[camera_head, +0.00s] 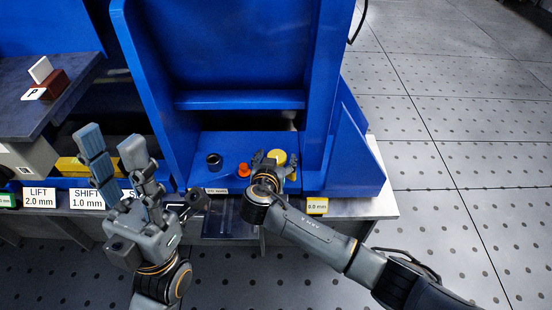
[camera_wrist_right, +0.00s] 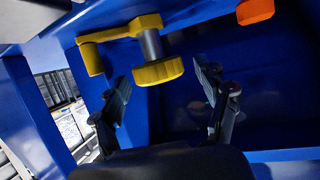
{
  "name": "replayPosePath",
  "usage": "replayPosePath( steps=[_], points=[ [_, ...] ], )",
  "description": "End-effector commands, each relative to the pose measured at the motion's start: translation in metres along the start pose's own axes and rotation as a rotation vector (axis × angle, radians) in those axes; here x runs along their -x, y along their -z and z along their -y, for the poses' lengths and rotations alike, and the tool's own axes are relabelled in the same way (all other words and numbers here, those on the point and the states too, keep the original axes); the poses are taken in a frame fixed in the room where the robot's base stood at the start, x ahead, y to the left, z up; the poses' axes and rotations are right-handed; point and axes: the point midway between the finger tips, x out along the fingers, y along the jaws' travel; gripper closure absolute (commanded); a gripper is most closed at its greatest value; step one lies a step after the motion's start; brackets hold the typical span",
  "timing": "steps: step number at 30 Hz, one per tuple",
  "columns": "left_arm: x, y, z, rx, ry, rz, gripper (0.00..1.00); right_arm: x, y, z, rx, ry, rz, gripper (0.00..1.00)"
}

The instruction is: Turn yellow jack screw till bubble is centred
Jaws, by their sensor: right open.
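The yellow jack screw (camera_head: 278,156) is in the blue machine's recess, partly hidden behind my right gripper (camera_head: 270,160). In the right wrist view the jack screw (camera_wrist_right: 158,71) shows a round yellow disc, a grey shaft and a yellow crank arm with a knob. My right gripper (camera_wrist_right: 163,80) is open there, its fingers on either side of the disc and apparently apart from it. My left gripper (camera_head: 115,142) is open and empty in front of the bench at the left. I cannot make out a bubble in either view.
An orange knob (camera_head: 243,170) and a dark round cup (camera_head: 214,161) stand left of the jack screw. Blue walls (camera_head: 331,110) enclose the recess. Labels (camera_head: 39,198) line the bench front. A brown block (camera_head: 48,84) sits on the left slab. Open floor (camera_head: 460,150) lies right.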

Motion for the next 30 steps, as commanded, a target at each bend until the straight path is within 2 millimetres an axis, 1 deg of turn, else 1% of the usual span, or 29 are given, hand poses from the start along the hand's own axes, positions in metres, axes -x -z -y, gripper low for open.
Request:
replayPosePath(
  steps=[3, 8, 9, 11, 12, 20, 28, 29, 30],
  points=[
    [0.0, 0.0, 0.0, 0.0, 0.0, 0.001, 0.6, 0.0, 0.0, 0.0, 0.0, 0.0, 0.0, 0.25],
    [0.0, 0.0, 0.0, 0.0, 0.0, 0.001, 0.6, 0.0, 0.0, 0.0, 0.0, 0.0, 0.0, 0.58],
    [0.0, 0.0, 0.0, 0.0, 0.0, 0.001, 0.6, 0.0, 0.0, 0.0, 0.0, 0.0, 0.0, 0.66],
    [0.0, 0.0, 0.0, 0.0, 0.0, 0.001, 0.6, 0.0, 0.0, 0.0, 0.0, 0.0, 0.0, 0.78],
    [0.0, 0.0, 0.0, 0.0, 0.0, 0.002, 0.6, 0.0, 0.0, 0.0, 0.0, 0.0, 0.0, 0.8],
    [-0.002, 0.0, 0.0, 0.001, 0.0, 0.002, 0.6, 0.001, 0.0, -0.001, 0.007, 0.019, 0.001, 0.8],
    [-0.013, 0.002, 0.0, 0.0, 0.0, 0.001, 0.6, 0.001, 0.001, -0.004, 0.048, 0.116, 0.003, 0.8],
    [-0.014, -0.001, 0.0, -0.002, 0.0, 0.022, 0.6, 0.001, 0.0, -0.004, 0.054, 0.132, 0.003, 0.8],
    [-0.015, -0.014, 0.002, -0.008, 0.001, 0.09, 0.6, 0.001, 0.001, -0.004, 0.063, 0.152, 0.003, 0.8]
  ],
)
